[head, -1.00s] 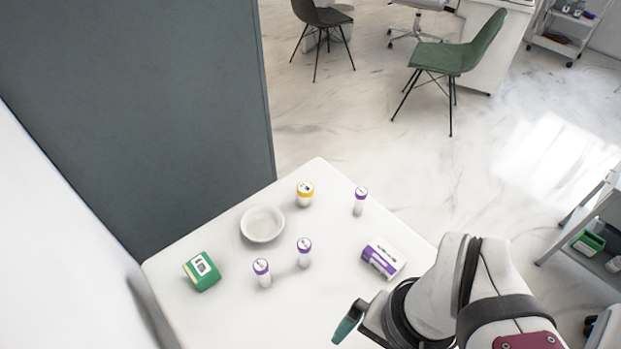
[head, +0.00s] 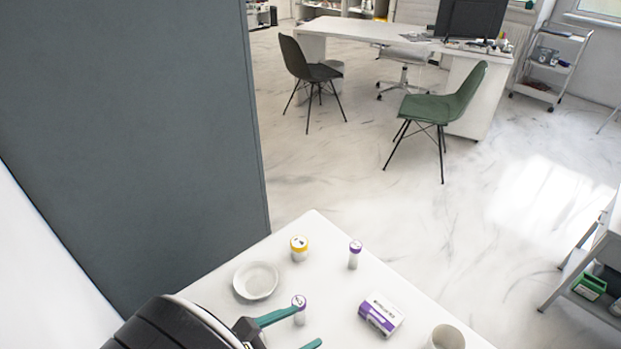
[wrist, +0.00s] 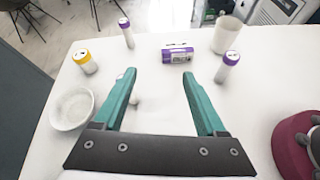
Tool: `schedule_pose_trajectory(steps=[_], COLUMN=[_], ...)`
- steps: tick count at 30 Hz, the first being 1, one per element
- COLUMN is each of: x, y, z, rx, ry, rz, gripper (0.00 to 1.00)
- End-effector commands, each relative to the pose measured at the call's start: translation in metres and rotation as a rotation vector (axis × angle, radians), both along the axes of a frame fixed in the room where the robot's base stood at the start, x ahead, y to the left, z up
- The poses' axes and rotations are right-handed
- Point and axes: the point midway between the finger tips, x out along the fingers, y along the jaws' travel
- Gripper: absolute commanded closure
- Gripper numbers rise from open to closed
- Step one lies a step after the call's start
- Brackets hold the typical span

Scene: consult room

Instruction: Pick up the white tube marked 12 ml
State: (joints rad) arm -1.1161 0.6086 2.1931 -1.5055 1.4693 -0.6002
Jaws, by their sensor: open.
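Several white tubes with purple caps stand upright on the white table; I cannot read a 12 ml mark on any. One tube (head: 354,255) is near the far edge and also shows in the wrist view (wrist: 126,33). Another tube (head: 299,308) is beside one finger of my gripper; I cannot tell if they touch. In the wrist view a further tube (wrist: 228,68) stands right of the fingers, near the mug. My gripper (head: 307,330) is open and empty above the table, its two teal fingers apart in the wrist view (wrist: 158,80).
A yellow-lidded jar (head: 299,248) and a white bowl (head: 257,281) stand on the left. A purple and white box (head: 381,314) lies at centre right, beside a white mug (head: 448,338). The table's far edge borders open floor. A grey partition (head: 130,130) rises at left.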

Motion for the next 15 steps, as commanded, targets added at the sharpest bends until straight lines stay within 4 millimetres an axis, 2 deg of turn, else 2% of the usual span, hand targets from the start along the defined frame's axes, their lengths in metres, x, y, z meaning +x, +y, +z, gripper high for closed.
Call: schedule_pose_trajectory(steps=[1, 3, 4, 6, 12, 15], x=[-0.001, -0.001, 0.000, 0.009, 0.044, 0.054], y=[0.024, 0.046, 0.050, 0.049, 0.027, 0.022], z=[-0.012, -0.021, -0.024, -0.031, -0.047, -0.052], rx=[-0.074, -0.140, -0.156, -0.171, -0.169, -0.167], ry=[0.017, 0.028, 0.031, 0.033, 0.033, 0.032], rz=[0.137, 0.263, 0.293, 0.319, 0.314, 0.315], gripper=[0.27, 0.27, 0.27, 0.27, 0.27, 0.27])
